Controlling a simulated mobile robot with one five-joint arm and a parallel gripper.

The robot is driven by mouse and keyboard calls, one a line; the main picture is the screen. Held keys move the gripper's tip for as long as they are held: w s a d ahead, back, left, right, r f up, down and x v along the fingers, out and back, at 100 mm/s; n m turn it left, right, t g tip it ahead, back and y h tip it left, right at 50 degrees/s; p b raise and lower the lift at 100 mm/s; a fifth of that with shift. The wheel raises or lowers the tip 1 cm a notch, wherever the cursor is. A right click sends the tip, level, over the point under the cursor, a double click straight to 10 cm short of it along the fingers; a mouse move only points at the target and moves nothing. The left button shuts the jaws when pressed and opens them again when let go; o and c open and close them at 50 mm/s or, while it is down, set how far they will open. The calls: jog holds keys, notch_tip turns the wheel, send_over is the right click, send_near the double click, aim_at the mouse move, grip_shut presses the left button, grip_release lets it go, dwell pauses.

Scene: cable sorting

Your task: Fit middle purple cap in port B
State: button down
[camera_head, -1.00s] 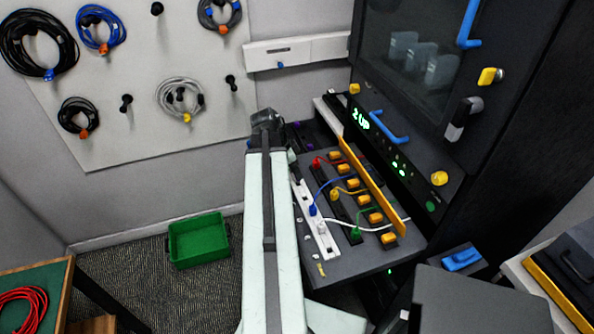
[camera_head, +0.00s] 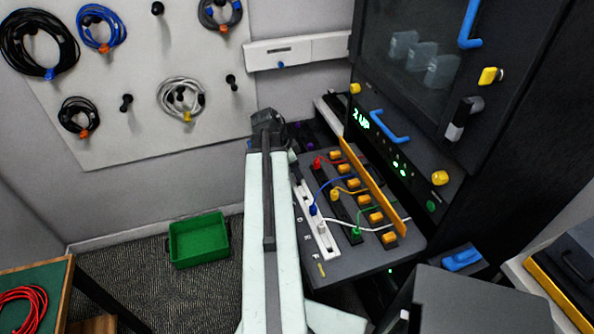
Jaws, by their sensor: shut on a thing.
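My gripper (camera_head: 267,122) is at the far end of my pale arm, at the back left corner of the dark sloped panel (camera_head: 348,262). It is seen from behind, and its fingertips and what they hold are hidden by the wrist. Small dark purple spots, which look like purple caps (camera_head: 309,146), show on a dark strip just right of my gripper. I cannot tell which is the middle one. Letters are printed along the panel's left side, but port B cannot be made out; my arm covers part of that edge.
A white strip (camera_head: 325,240) and a dark strip hold coloured cables, beside a row of orange blocks (camera_head: 362,199) and an orange rail (camera_head: 375,187). The dark cabinet (camera_head: 455,140) rises close on the right. A green bin (camera_head: 198,241) stands on the floor at left.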

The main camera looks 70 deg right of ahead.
jog(key=shift+f+b, duration=1.4)
jog(key=shift+f, duration=0.05)
dwell(1.1)
jog(key=c, duration=0.7)
grip_release()
jog(key=shift+r, duration=0.15)
notch_tip(320, 180, up, 7)
jog(key=p, duration=0.7)
dwell(0.3)
